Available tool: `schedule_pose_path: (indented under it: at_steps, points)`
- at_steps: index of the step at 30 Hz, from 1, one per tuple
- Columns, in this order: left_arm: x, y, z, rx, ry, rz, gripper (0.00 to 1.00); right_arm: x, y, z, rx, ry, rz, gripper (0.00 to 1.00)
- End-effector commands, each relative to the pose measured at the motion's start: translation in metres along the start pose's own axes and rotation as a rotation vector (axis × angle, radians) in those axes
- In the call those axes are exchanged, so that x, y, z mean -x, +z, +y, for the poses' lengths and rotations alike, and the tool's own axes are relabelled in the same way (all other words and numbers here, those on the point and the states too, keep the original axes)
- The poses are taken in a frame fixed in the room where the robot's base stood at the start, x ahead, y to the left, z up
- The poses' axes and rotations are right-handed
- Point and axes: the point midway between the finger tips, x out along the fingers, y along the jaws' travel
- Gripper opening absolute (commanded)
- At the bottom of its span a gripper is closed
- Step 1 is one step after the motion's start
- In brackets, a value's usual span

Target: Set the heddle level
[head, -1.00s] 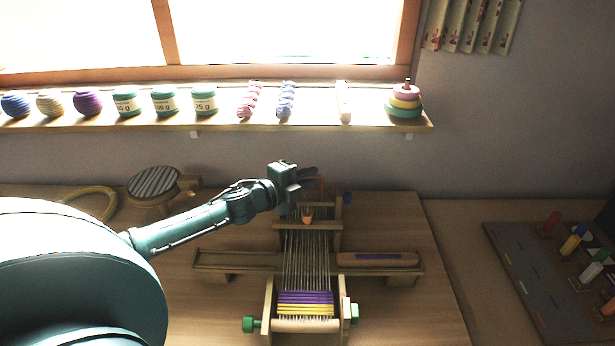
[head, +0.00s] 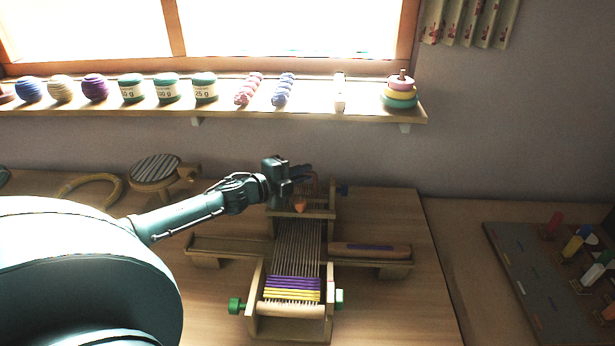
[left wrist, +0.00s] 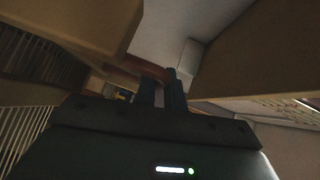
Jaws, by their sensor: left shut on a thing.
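The wooden loom (head: 263,325) stands on the table, with pale warp threads (head: 297,245) running back from a purple and yellow woven band (head: 292,288). My left gripper (head: 303,176) is over the loom's far end. Its fingers are shut on a reddish-brown bar, which seems to be part of the heddle (head: 316,188). In the left wrist view the two dark fingers (left wrist: 160,92) are close together at the reddish-brown bar (left wrist: 143,66). Most of the heddle is hidden or too dark, so I cannot tell its tilt. An orange piece (head: 300,206) hangs just below the gripper.
A shuttle-like wooden piece (head: 370,250) lies on the loom's right side rest. Green knobs (head: 236,305) stick out at the front. A round stool-like piece (head: 156,170) and a ring (head: 92,188) are at the back left. A pegged board (head: 535,275) is at the right.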

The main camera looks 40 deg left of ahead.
Motion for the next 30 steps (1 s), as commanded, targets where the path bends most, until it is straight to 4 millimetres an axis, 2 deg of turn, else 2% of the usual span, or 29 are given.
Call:
schedule_pose_path:
  at_steps: [9, 10, 17, 25, 30]
  points:
    - [0.0, -0.001, 0.0, 0.001, -0.001, 0.004, 0.0, 0.001, 0.003, -0.002, 0.001, -0.004, -0.006, 0.36]
    - [0.0, -0.001, 0.0, 0.001, -0.001, 0.004, 0.13, 0.001, 0.003, -0.002, 0.001, -0.004, -0.006, 0.36]
    - [0.0, -0.001, 0.0, 0.001, -0.001, 0.003, 0.32, 0.001, 0.003, -0.002, 0.001, -0.004, -0.005, 0.36]
    - [0.001, 0.0, 0.0, 0.001, 0.0, 0.002, 0.33, 0.0, 0.0, -0.001, 0.002, -0.003, 0.0, 0.36]
    - [0.012, 0.0, 0.002, 0.001, 0.001, 0.002, 0.33, -0.003, -0.001, -0.001, 0.001, -0.002, 0.007, 0.36]
